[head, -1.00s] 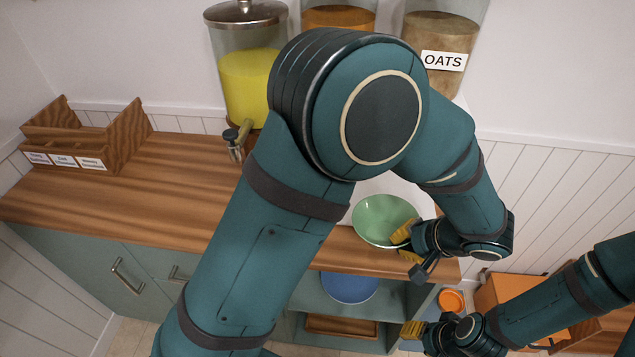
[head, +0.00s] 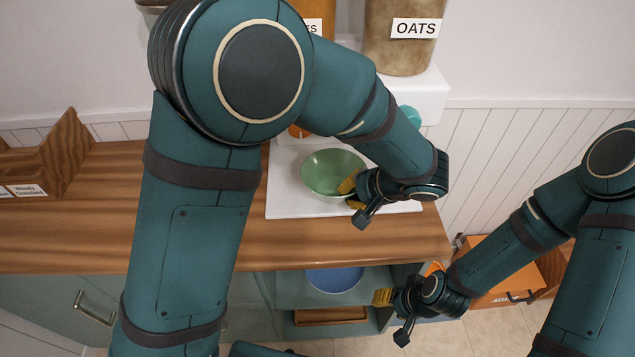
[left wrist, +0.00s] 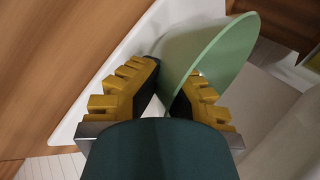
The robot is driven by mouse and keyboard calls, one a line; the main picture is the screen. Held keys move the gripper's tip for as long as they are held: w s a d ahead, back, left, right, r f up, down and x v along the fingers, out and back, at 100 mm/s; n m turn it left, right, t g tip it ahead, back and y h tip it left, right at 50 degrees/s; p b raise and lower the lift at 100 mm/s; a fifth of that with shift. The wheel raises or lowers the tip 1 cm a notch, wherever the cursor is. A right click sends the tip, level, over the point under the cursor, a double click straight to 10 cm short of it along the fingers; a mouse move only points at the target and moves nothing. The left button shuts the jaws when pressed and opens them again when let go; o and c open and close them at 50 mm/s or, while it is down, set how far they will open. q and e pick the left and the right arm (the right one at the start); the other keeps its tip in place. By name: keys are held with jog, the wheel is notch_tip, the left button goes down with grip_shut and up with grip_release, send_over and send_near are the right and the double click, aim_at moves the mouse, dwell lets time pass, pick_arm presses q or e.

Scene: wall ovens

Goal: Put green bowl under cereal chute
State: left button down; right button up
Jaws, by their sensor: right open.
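The green bowl (head: 325,172) is over the white base (head: 285,195) of the cereal dispensers. My left gripper (head: 352,193) is at the bowl's right front rim. In the left wrist view the left fingers (left wrist: 170,88) are closed around the bowl's wall (left wrist: 222,58). I cannot tell whether the bowl touches the base. The oats dispenser (head: 398,50) stands behind to the right, and a second dispenser (head: 318,18) with a partly hidden label is beside it. My left arm hides the chutes in part. My right gripper (head: 383,297) is open and empty, low before the shelves.
A blue bowl (head: 335,280) sits on the shelf below the wooden counter (head: 330,245). A wooden tray (head: 330,315) is under it. A wooden organizer (head: 45,165) stands at the counter's left. An orange box (head: 500,270) is on the floor at right.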

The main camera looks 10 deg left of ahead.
aim_at(321, 182)
pick_arm(q)
jog(key=w+a, duration=0.1)
jog(key=a, duration=0.1)
jog(key=w+a, duration=0.1)
jog(key=a, duration=0.2)
jog(key=w+a, duration=0.2)
jog(key=shift+a, duration=0.2)
jog(key=f, duration=0.1)
jog(key=f+b, duration=0.1)
jog(key=f, duration=0.1)
jog(key=shift+w+a+f, duration=0.2)
jog(key=shift+f, duration=0.1)
jog(key=shift+r, duration=0.1)
jog(key=shift+f+b, duration=0.25)
jog(key=shift+b, duration=0.15)
jog(key=c, duration=1.1)
grip_release()
jog(key=shift+c, duration=0.2)
jog(key=shift+s, duration=0.1)
